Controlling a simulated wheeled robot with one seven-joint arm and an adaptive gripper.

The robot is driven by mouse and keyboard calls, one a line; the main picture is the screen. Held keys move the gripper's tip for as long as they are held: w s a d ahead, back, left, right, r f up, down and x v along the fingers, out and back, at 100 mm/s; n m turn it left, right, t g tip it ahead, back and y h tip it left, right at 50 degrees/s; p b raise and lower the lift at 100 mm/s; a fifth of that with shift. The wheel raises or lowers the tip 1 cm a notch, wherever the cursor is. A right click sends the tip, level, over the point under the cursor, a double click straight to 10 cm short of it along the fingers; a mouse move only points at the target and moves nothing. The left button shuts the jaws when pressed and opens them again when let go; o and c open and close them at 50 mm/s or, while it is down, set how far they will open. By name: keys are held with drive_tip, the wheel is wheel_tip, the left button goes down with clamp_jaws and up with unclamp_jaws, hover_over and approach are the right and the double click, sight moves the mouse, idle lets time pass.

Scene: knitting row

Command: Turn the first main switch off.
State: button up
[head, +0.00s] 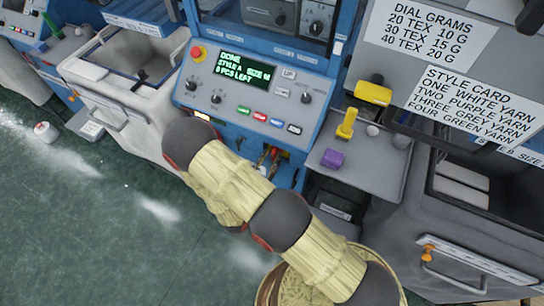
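A blue machine's grey control panel (258,105) stands at the centre of the head view. It has a lit green display (243,70) reading roughly "DONE, STYLE A SIZE M, 0 PCS LEFT". A red button on a yellow base (197,53) is at the panel's upper left. Black knobs sit at its left (191,85) and right (306,97). No part is readably labelled as the main switch, and I cannot tell which one it is. My arm crosses in front of the machine's lower front and hides part of it. My gripper is not in view.
A grey side shelf (376,172) holds a yellow piece (347,124) and a purple block (332,158). A grey bin (122,75) stands left. A small white and red spool (45,132) lies on the green floor (80,230), which is mostly open at left.

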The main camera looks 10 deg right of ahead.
drive_tip(key=shift+w+d, duration=0.4)
drive_tip(key=shift+w, duration=0.15)
drive_tip(key=c, duration=0.3)
clamp_jaws()
